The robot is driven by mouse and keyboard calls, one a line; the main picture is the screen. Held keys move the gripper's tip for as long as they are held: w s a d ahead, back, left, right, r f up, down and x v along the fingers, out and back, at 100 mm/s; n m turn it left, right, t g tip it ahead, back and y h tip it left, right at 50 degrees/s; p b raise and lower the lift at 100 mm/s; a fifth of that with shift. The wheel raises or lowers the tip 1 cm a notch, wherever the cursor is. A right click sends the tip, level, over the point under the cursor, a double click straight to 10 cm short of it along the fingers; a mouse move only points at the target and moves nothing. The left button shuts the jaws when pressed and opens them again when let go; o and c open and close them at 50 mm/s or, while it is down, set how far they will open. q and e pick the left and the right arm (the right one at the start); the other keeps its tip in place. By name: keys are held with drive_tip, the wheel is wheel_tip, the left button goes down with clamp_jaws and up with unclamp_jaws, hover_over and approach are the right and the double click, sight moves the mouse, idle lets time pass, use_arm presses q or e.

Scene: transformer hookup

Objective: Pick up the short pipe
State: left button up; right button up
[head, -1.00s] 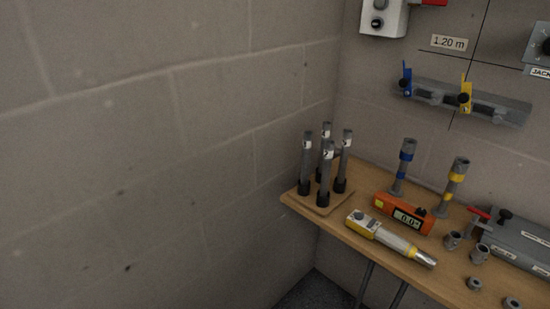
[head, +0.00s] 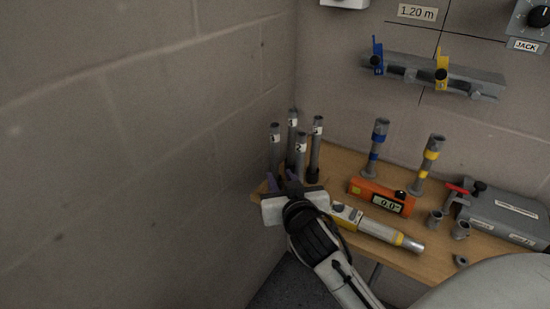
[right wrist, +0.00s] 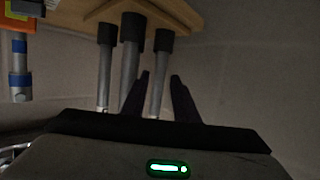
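I cannot tell which is the short one. My right gripper (head: 284,178) is open, just in front of these pipes and low beside them. In the right wrist view, the pipes appear upside down, and one pipe (right wrist: 159,70) shows between the two dark fingers (right wrist: 160,88); whether it is really between them is unclear. My left gripper is not in view.
A blue-banded pipe (head: 376,150) and a yellow-banded pipe (head: 428,165) stand behind an orange level (head: 381,197). A yellow-grey tool (head: 376,228) lies right of my gripper. Small fittings (head: 460,231) and a grey box (head: 508,218) are farther right. A wall closes the left side.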

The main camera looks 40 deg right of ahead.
sight(276, 167)
drive_tip(key=shift+x, duration=0.85)
drive_tip(key=shift+w+d+r, duration=0.1)
drive_tip(key=shift+w+d, duration=0.05)
drive_tip(key=shift+w, duration=0.25)
drive_tip(key=x, duration=0.4)
drive_tip(key=shift+w+r+p, duration=0.2)
drive_tip(key=shift+r+p, duration=0.05)
drive_tip(key=shift+p, duration=0.1)
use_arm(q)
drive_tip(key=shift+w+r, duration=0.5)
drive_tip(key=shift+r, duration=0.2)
use_arm(e)
drive_tip(key=shift+w+d, duration=0.1)
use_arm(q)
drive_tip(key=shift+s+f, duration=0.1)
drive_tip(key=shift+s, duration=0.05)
use_arm(e)
clamp_jaws()
